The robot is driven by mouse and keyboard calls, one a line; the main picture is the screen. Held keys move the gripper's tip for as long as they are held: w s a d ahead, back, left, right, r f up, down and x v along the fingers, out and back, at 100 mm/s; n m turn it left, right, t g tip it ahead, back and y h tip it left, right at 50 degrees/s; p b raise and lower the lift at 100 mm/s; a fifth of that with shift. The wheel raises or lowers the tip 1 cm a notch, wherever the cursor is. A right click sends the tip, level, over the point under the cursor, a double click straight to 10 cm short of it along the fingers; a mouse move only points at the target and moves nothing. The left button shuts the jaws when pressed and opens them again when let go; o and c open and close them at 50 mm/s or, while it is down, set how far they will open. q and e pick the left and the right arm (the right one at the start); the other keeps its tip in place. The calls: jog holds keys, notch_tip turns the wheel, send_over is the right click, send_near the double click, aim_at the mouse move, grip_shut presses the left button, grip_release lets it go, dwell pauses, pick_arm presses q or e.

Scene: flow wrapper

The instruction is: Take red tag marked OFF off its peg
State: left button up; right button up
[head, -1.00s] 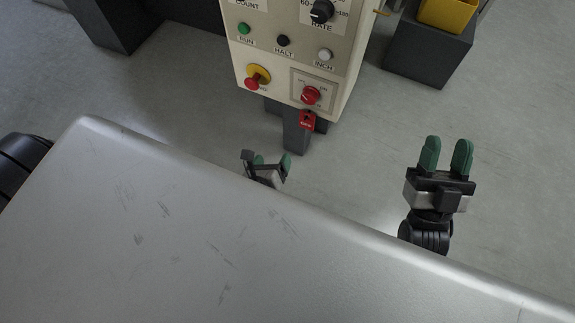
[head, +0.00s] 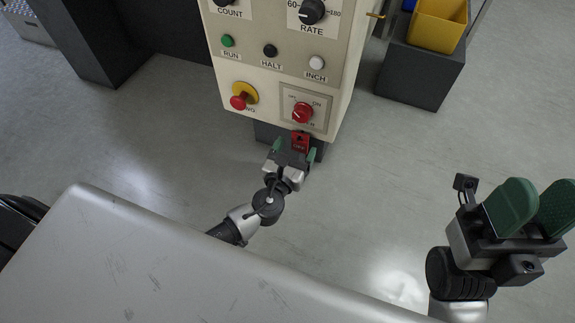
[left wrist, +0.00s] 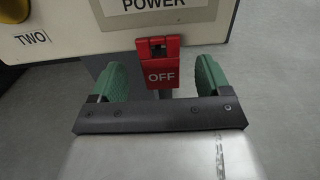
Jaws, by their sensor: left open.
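The red tag marked OFF (head: 300,142) hangs at the lower edge of the panel, below the red rotary knob (head: 302,112). In the left wrist view the red tag (left wrist: 161,75) hangs upright, with a dark opening near its top; the peg itself is hard to make out. My left gripper (head: 292,153) is open just below and around the tag. Its green fingers stand on either side of the tag with gaps, and nothing is held. My right gripper (head: 538,208) is open and empty at the right, far from the panel.
The cream control panel (head: 278,80) carries a yellow-ringed red button (head: 241,97) and green, black and white buttons. A dark block (head: 418,75) with a yellow bin (head: 437,25) stands at the right. The floor between is clear.

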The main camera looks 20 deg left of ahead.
pick_arm(q)
jog(key=shift+w, duration=0.9)
jog(key=shift+c, duration=0.2)
jog(key=c, duration=0.9)
jog(key=shift+c, duration=0.2)
jog(key=shift+r+p, duration=0.4)
jog(key=shift+r, duration=0.05)
jog(key=shift+s, duration=0.1)
jog(key=s, duration=0.9)
dwell(0.5)
